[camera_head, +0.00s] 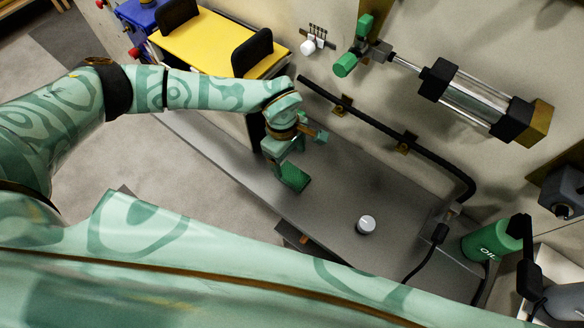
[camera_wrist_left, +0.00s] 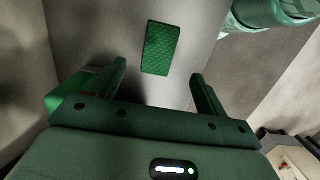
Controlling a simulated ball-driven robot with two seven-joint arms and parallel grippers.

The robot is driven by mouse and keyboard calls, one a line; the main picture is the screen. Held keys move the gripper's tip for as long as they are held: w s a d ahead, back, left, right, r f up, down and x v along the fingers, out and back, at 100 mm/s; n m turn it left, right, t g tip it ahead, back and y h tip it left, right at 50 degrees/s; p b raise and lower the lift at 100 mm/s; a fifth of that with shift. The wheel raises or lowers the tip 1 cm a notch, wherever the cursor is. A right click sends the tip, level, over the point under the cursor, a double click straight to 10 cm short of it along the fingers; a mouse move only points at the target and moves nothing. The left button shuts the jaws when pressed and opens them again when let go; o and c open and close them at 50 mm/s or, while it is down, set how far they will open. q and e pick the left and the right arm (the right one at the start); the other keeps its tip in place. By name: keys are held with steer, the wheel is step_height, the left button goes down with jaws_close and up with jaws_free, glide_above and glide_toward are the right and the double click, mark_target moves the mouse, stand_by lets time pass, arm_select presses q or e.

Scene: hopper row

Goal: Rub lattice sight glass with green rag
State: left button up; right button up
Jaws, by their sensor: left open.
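A dark green rag (camera_wrist_left: 161,48), a small flat textured rectangle, lies on the grey bench top ahead of my left gripper's fingers in the left wrist view. In the head view the green rag (camera_head: 294,178) shows just below my left gripper (camera_head: 293,152), partly covered by it. My left gripper (camera_wrist_left: 155,88) is open, with nothing between its fingers. A clear tube (camera_head: 474,98) with black end blocks and a brass end is on the wall at upper right; I cannot tell whether it is the lattice sight glass. My right gripper is not in view.
The grey bench (camera_head: 330,210) runs along the wall. A small white-topped knob (camera_head: 366,225) stands on it. A black hose (camera_head: 400,145) runs along the wall. A green oil can (camera_head: 487,243) is at the right. A yellow-topped unit (camera_head: 215,42) stands behind my left arm.

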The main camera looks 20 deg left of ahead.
mark_target(292, 174)
arm_select(q)
steer(key=f, duration=0.4)
steer(key=f+b, duration=0.1)
steer(key=f, duration=0.2)
steer(key=shift+d+f, duration=0.1)
steer(key=shift+d, duration=0.3)
steer(key=shift+s, duration=0.1)
steer(key=c, duration=1)
steer(key=o, duration=0.6)
steer(key=shift+o, duration=0.2)
steer(key=shift+r, duration=0.2)
steer(key=c, duration=0.8)
